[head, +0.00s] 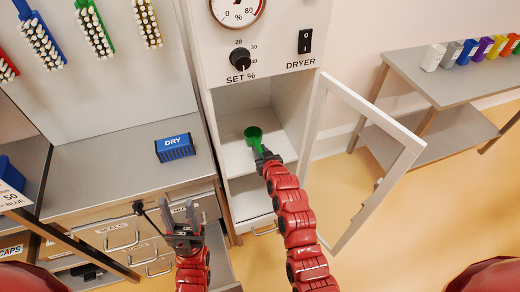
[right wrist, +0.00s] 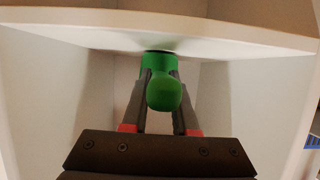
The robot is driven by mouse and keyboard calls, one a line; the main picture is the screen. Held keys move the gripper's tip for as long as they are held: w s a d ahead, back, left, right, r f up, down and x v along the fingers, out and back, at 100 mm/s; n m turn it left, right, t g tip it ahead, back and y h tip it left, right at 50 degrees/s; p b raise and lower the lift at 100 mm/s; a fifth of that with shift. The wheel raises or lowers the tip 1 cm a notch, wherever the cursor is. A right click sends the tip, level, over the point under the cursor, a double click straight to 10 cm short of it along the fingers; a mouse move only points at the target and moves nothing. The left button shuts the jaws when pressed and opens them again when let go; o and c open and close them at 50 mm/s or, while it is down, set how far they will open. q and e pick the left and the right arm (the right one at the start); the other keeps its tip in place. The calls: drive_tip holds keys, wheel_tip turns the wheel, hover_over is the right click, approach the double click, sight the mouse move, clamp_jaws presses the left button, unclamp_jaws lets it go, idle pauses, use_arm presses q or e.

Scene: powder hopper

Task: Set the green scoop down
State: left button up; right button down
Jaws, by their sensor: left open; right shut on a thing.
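The green scoop (head: 253,132) is inside the open dryer compartment, above or at its white shelf (head: 240,157). My right gripper (head: 267,157) reaches in through the doorway and is shut on the scoop. In the right wrist view the scoop (right wrist: 163,88) sits between the two fingers of my right gripper (right wrist: 160,76). One end of it is close to the white shelf board (right wrist: 230,42); I cannot tell whether they touch. My left gripper (head: 180,213) is open and empty, in front of the drawers left of the dryer.
The dryer's glazed door (head: 406,155) stands open to the right of my right arm. A blue DRY container (head: 175,148) stands on the grey counter (head: 90,172). Brushes hang above it. A side table (head: 440,82) with several coloured containers is at the right.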

drive_tip(key=shift+f, duration=0.1)
drive_tip(key=c, duration=0.7)
unclamp_jaws()
